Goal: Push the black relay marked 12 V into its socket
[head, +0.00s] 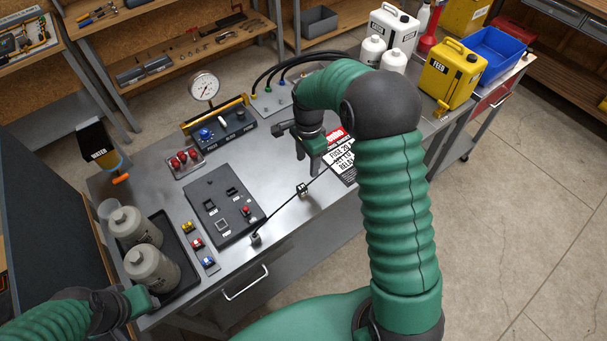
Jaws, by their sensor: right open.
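A small black block with a white label (302,189), likely the relay, stands on the steel bench; its marking is too small to read. The dark socket panel (218,237) lies flat to its left. The panel carries several labelled square places, one holding a red-topped part (246,210). My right gripper (309,166) is open and points down above the bench, behind the small block and apart from it. Part of its hand is hidden by my arm. My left gripper (143,301) is at the lower left by the black tray; its fingers are not clear.
A thin dark rod or cable (280,212) runs past the small block from a knob by the panel. A warning card (342,162) lies by my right gripper. Small coloured parts (197,243) and grey bottles in a tray (184,294) stand left. A gauge box (220,133) stands behind.

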